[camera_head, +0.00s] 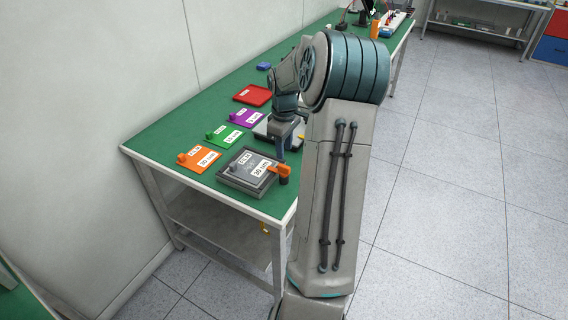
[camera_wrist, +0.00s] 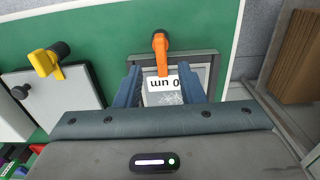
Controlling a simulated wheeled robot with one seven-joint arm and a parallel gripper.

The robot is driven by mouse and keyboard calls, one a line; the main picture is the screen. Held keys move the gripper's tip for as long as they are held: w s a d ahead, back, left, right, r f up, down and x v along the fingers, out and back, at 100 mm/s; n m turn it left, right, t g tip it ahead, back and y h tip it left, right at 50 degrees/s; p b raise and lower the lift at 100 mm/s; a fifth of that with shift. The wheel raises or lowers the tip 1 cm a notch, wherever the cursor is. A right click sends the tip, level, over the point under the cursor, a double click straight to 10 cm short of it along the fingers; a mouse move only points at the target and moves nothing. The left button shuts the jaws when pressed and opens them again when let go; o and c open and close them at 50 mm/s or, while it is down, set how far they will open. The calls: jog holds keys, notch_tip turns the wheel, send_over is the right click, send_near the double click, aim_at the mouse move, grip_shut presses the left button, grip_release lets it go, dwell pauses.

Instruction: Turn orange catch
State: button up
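The orange catch (camera_head: 279,170) sits at the right edge of a dark grey frame (camera_head: 228,180) on the green table's near end. In the wrist view the orange catch (camera_wrist: 161,48) has its round pivot at the frame's outer edge, and its arm points inward over the frame toward a white label (camera_wrist: 163,84). My gripper (camera_wrist: 162,76) is open, with its two blue-grey fingers apart on either side of the label and the catch arm's inner end. Contact with the catch cannot be told. In the head view my gripper (camera_head: 284,142) is above the table behind the frame, its fingertips unclear.
A second frame (camera_wrist: 48,105) with a yellow catch (camera_wrist: 45,62) lies beside the first. Orange (camera_head: 205,160), green (camera_head: 229,137), purple (camera_head: 250,118) and red (camera_head: 253,95) plates lie on the green table (camera_head: 160,142), some with upright knobs. A wall runs along its left side.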

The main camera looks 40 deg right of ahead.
aim_at(284, 166)
notch_tip(284, 166, down, 7)
jog(key=shift+f, duration=0.1)
dwell(0.3)
grip_shut()
